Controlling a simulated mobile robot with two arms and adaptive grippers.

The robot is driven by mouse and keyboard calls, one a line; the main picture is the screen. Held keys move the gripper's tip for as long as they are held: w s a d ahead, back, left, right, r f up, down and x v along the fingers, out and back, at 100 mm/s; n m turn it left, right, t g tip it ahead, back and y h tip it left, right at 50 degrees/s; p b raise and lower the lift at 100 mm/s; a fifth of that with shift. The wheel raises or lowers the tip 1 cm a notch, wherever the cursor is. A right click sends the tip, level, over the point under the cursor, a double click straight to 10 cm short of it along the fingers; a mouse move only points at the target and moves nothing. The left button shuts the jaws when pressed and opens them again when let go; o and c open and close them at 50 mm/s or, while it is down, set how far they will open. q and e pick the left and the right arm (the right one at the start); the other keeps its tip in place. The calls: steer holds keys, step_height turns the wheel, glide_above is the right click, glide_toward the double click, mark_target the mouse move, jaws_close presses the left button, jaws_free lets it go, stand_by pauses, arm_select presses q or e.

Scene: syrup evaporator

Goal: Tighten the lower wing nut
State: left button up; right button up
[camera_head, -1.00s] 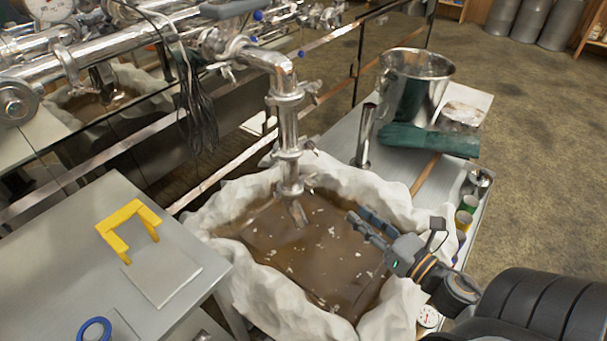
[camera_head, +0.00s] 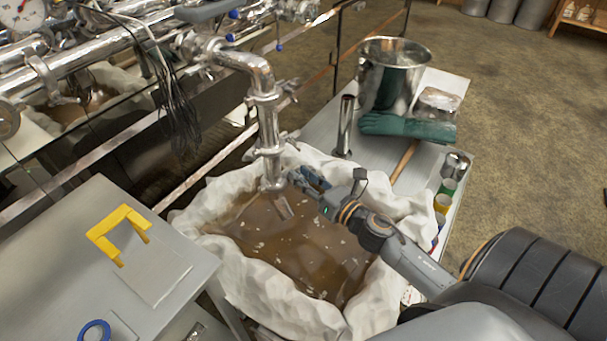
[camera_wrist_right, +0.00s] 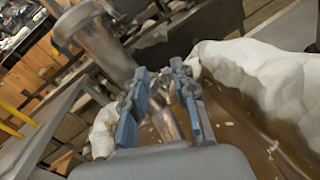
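The steel outlet pipe (camera_head: 268,125) comes down over the cloth-lined tank of brown liquid and ends in a slanted spout (camera_head: 284,208). It has an upper clamp (camera_head: 266,97) and a lower clamp (camera_head: 268,151). The lower wing nut (camera_head: 291,136) seems to stick out at the right of the lower clamp; it is small and hard to make out. My right gripper (camera_head: 297,177) is just right of the pipe's lower end, below the lower clamp. In the right wrist view its blue-padded fingers (camera_wrist_right: 163,92) are apart, with the pipe (camera_wrist_right: 100,45) ahead and left. My left gripper is out of view.
White cloth (camera_head: 200,215) lines the tank rim around the liquid. A yellow handle-shaped piece (camera_head: 118,232) lies on the left table.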

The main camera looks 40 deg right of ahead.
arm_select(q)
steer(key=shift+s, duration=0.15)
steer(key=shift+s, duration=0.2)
arm_select(e)
jaws_close()
